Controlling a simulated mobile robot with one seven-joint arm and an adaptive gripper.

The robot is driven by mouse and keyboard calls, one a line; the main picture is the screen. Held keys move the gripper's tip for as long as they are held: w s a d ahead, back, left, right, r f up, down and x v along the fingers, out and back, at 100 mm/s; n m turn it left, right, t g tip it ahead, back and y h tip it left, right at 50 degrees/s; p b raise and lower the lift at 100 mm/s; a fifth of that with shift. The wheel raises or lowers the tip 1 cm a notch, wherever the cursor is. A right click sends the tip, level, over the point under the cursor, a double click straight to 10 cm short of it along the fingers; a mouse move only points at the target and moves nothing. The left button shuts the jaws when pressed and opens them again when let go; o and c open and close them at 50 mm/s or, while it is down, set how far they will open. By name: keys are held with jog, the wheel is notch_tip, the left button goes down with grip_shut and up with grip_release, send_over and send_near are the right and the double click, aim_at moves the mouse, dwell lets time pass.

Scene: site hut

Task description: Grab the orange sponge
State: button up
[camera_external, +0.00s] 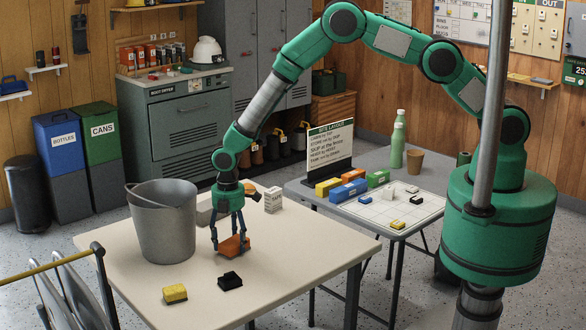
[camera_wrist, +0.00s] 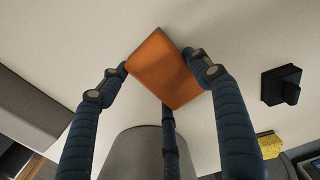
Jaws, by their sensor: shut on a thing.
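The orange sponge (camera_external: 235,245) is a flat orange block, tilted, at or just above the cream table (camera_external: 300,262); I cannot tell whether it touches the top. My gripper (camera_external: 230,238) has several dark blue fingers and points down, closed around the sponge. In the wrist view, the sponge (camera_wrist: 168,70) sits between the fingertips of my gripper (camera_wrist: 165,78), with one finger partly hidden behind it.
A grey bucket (camera_external: 165,228) stands close left of my gripper. A yellow sponge (camera_external: 175,294) and a black object (camera_external: 230,281) lie toward the front. A small white box (camera_external: 273,200) stands behind. A grey table (camera_external: 318,190) with coloured blocks is at the right.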

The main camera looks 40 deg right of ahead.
aim_at(233, 239)
jog(key=shift+r, duration=0.1)
jog(key=shift+r, duration=0.5)
jog(key=shift+s+d+r+p, duration=0.1)
jog(key=shift+r+p, duration=0.05)
jog(key=shift+r, duration=0.45)
jog(key=shift+s+d+r+p, duration=0.1)
jog(key=shift+r+p, duration=0.05)
jog(key=shift+r, duration=0.45)
jog(key=s+d, duration=0.3)
jog(key=s+d+r, duration=0.1)
jog(key=s+d, duration=0.3)
jog(key=s+d+p, duration=0.1)
jog(key=s+d, duration=0.2)
jog(key=s, duration=0.1)
jog(key=shift+s+d+r, duration=0.15)
jog(key=shift+s+r, duration=0.05)
jog(key=shift+s, duration=0.05)
